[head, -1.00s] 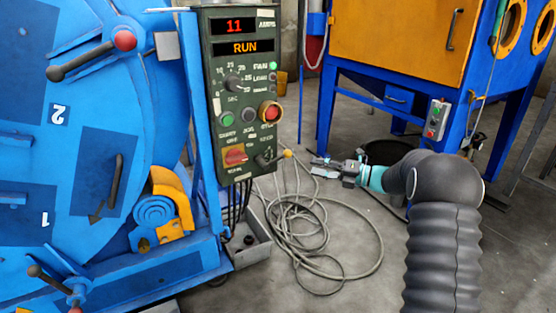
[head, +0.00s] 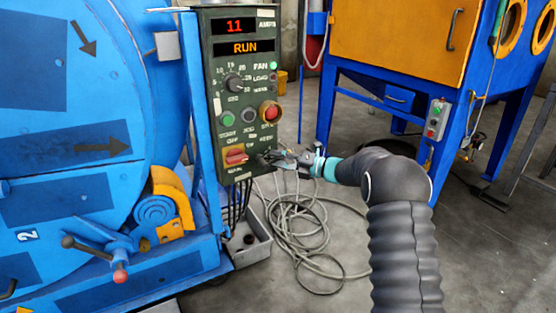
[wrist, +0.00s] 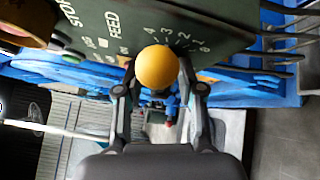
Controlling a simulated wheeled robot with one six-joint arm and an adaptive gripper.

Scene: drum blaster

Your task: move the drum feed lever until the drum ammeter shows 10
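The drum ammeter (head: 234,26) on the green control panel (head: 220,105) reads 11, above a display showing RUN. In the wrist view, the feed lever's yellow ball knob (wrist: 157,67) sits between the two fingers of my gripper (wrist: 157,62). The fingers are close to the ball on both sides; whether they press on it cannot be told. Behind it is the panel with the word FEED and a number scale (wrist: 177,38). In the head view my gripper (head: 284,158) is at the panel's lower right edge and hides the knob.
The blue drum (head: 90,120) stands at left. A red selector knob (head: 236,157) and a red button (head: 271,112) are on the panel close to my gripper. A blue and orange cabinet (head: 400,40) stands at right.

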